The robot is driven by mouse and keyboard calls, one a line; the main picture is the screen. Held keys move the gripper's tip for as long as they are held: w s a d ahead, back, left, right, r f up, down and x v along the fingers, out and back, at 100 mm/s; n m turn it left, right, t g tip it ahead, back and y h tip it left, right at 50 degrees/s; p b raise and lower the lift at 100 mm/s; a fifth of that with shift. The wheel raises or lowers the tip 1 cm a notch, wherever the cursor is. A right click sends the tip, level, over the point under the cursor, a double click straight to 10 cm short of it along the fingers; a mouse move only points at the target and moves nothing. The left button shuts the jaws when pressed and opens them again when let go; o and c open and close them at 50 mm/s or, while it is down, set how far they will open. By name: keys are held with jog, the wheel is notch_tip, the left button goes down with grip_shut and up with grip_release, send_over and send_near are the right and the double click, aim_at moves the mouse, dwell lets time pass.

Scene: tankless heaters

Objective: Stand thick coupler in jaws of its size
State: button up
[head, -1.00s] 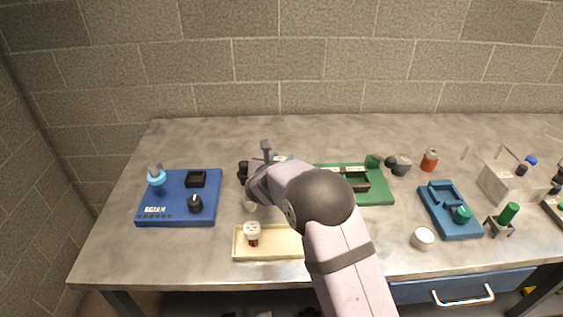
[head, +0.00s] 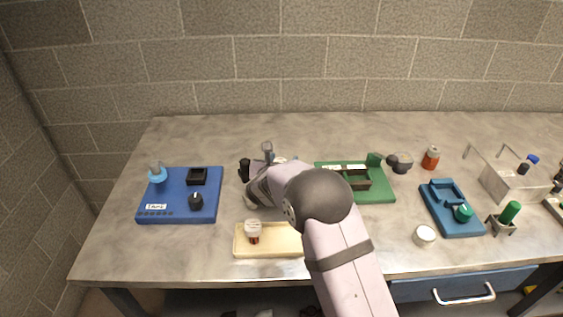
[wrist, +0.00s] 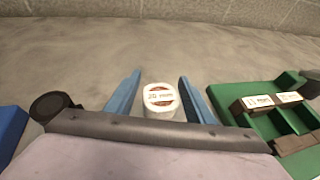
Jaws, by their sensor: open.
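In the wrist view, my gripper (wrist: 160,82) is open, with one blue finger on each side of a short white round piece (wrist: 161,101). The piece stands on the table and carries a printed label too small to read. It looks like the coupler, but I cannot be sure. Gaps show between it and both fingers. A green fixture (wrist: 228,98) with brown jaws (wrist: 258,102) and white size labels is to the right. The green fixture also shows in the head view (head: 384,192). There, my arm hides the white piece and most of my gripper.
A blue panel (head: 180,208) with knobs lies at the left. A cream tray (head: 278,246) with a white-capped bottle (head: 253,230) is at the front. A blue fixture (head: 440,212), a white cup (head: 424,236) and a clear bin (head: 512,186) are at the right.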

jog(key=shift+r, duration=0.2)
jog(key=b+v, duration=0.2)
jog(key=v, duration=0.8)
jog(key=shift+s+a+r, duration=0.1)
jog(key=shift+s, duration=0.15)
jog(key=shift+o, duration=0.6)
jog(key=shift+s+a+r+b, duration=0.1)
jog(key=shift+s+r+b, duration=0.2)
jog(key=shift+s, duration=0.35)
